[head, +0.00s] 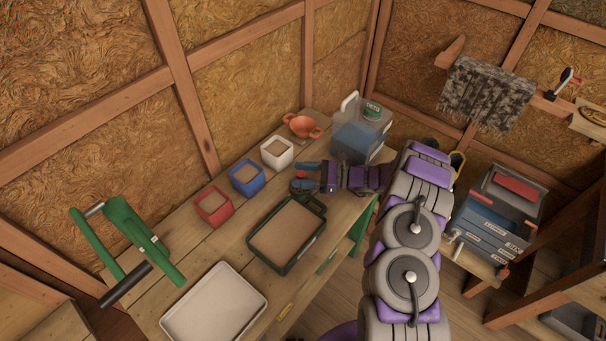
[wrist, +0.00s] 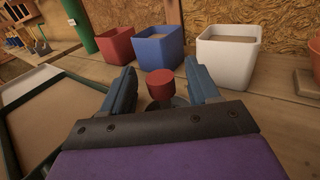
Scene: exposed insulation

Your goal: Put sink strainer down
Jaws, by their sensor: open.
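The sink strainer (wrist: 159,85) has a red knob-like top above a dark grey base. It is upright between the two blue fingers of my gripper (wrist: 161,76) in the wrist view. My gripper is open, with a gap on each side of the red top. The lower part of the strainer is partly hidden by my gripper's body. In the head view my gripper (head: 299,177) is low over the wooden workbench (head: 190,240), behind the green-rimmed tray.
A red pot (head: 213,206), a blue pot (head: 246,179) and a white pot (head: 277,153) stand in a row beyond my gripper. The green-rimmed tray (head: 290,265) and a white tray (head: 213,303) lie nearer.

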